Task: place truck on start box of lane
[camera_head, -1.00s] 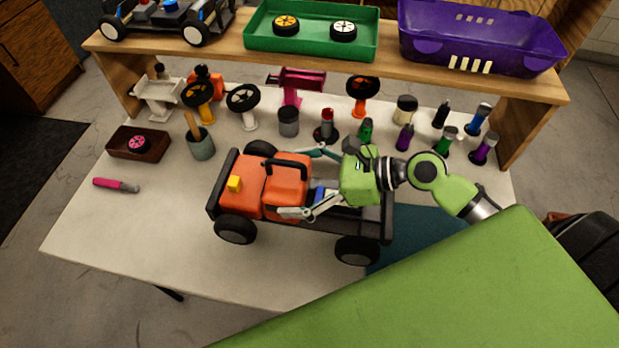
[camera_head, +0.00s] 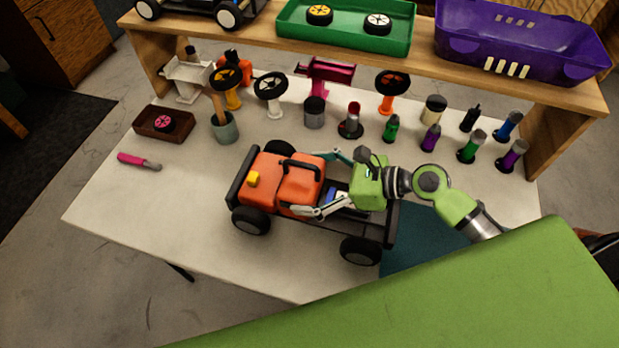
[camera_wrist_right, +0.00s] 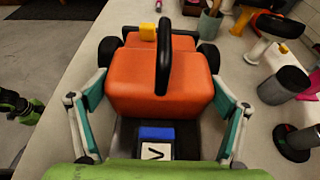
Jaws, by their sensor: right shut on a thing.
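The truck (camera_head: 289,178) has an orange cab, a black frame and black wheels, and is over the white table. In the head view my right gripper (camera_head: 325,184) comes in from the right and is shut on the truck around the rear of its cab. In the right wrist view the fingers (camera_wrist_right: 160,112) lie on both sides of the orange body (camera_wrist_right: 160,78), with a black bar on top. Whether the wheels touch the table I cannot tell. No start box or lane shows.
Behind the truck, bottles and steering-wheel stands (camera_head: 271,94) line the table. A wooden shelf (camera_head: 270,40) above holds a green tray (camera_head: 346,42) and a purple bin (camera_head: 520,40). A pink-handled tool (camera_head: 138,161) lies left. The table's front left (camera_head: 130,210) is clear.

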